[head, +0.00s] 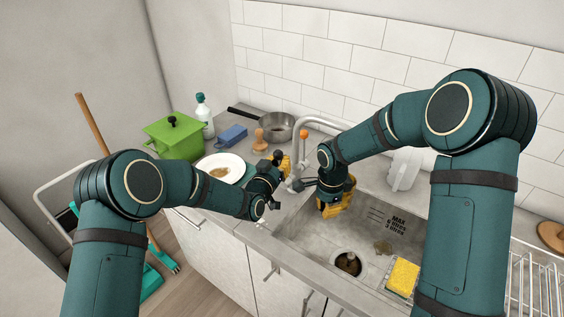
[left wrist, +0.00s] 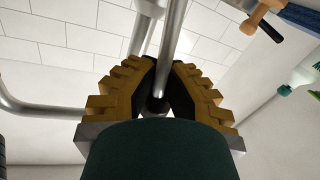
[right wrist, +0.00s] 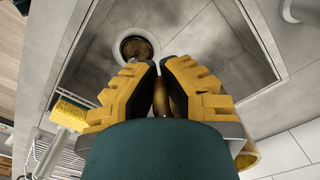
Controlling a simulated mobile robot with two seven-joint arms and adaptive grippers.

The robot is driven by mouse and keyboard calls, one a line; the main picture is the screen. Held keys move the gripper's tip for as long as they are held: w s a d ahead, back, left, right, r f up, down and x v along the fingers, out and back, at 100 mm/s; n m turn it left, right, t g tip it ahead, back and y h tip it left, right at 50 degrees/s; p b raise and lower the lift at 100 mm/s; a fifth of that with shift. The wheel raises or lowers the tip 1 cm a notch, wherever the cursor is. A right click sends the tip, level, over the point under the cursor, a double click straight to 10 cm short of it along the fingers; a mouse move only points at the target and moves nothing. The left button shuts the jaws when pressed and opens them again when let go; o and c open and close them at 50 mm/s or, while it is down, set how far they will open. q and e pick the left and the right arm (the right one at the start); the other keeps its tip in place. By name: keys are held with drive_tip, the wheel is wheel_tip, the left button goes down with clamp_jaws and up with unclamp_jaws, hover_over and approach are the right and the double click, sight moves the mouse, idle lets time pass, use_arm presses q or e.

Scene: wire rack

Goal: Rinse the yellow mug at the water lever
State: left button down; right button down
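The yellow mug shows only in part, as a curved yellow edge (right wrist: 252,156) at the lower right of the right wrist view. My right gripper (head: 334,204) is over the left side of the sink, and its fingers (right wrist: 160,72) are closed around a brownish piece that looks like the mug's handle. The mug is mostly hidden by the gripper. My left gripper (head: 284,164) is beside the tap, with its fingertips (left wrist: 164,68) closed around a metal rod, the water lever (left wrist: 162,40).
The sink (head: 310,236) has a drain (head: 348,263) with brown bits in it. A yellow sponge (head: 403,276) lies at its front right. The curved tap (head: 315,121) rises behind.

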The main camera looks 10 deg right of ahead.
use_arm(q)
drive_tip(key=shift+w+a+r+n, duration=0.1)
drive_tip(key=shift+w+a+n, duration=0.2)
drive_tip(key=shift+w+n, duration=0.15)
drive_tip(key=c, duration=0.8)
unclamp_jaws()
drive_tip(key=shift+s+a, duration=0.1)
drive_tip(key=shift+a, duration=0.05)
drive_tip(key=shift+s, duration=0.1)
drive_tip(key=v, duration=1.1)
drive_tip(key=shift+s+a, duration=0.25)
drive_tip(key=shift+s, duration=0.1)
